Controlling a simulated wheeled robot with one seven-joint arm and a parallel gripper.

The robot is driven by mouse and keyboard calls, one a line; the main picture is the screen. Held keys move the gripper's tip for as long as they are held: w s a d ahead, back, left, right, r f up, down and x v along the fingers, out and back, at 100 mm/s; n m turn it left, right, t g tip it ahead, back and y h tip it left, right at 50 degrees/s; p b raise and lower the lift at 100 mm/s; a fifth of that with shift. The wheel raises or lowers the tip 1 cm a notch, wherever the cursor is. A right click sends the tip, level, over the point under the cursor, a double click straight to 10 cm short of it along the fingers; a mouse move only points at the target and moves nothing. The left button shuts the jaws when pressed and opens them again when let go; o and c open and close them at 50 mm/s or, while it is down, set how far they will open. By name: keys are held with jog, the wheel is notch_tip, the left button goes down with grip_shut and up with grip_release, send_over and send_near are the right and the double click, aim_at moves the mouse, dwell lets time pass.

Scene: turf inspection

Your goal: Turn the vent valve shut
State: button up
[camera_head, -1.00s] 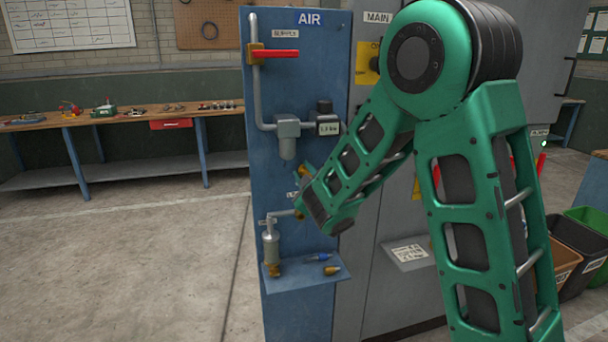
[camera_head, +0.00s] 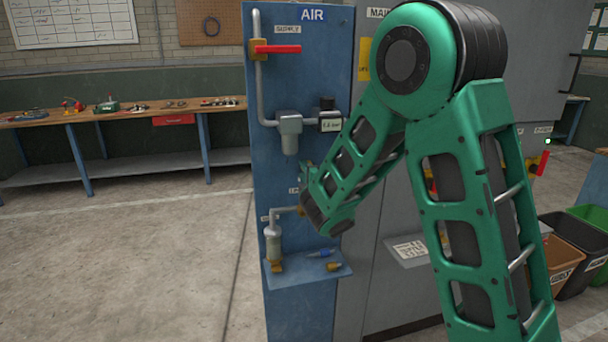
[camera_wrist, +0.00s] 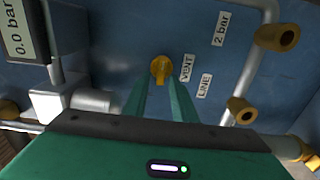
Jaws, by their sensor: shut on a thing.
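The vent valve shows as a small brass-yellow knob (camera_wrist: 161,67) on the blue panel in the wrist view, beside the VENT label (camera_wrist: 186,68). My gripper (camera_wrist: 159,82) has its two green fingers closed on the valve, one on each side. In the head view my green arm reaches to the blue air panel (camera_head: 283,205). There the arm's end hides the valve and most of the gripper.
A red supply lever (camera_head: 278,49) points sideways high on the panel. A pressure gauge (camera_head: 330,121) and a filter (camera_head: 290,133) sit below it. Pipe and brass fittings (camera_wrist: 243,110) lie near my fingers. A small shelf (camera_head: 300,277) holds loose fittings.

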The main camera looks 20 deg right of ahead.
jog(key=shift+f, duration=0.15)
dwell(0.4)
jog(key=o, duration=0.7)
jog(key=shift+c, duration=0.2)
jog(key=shift+s, duration=0.1)
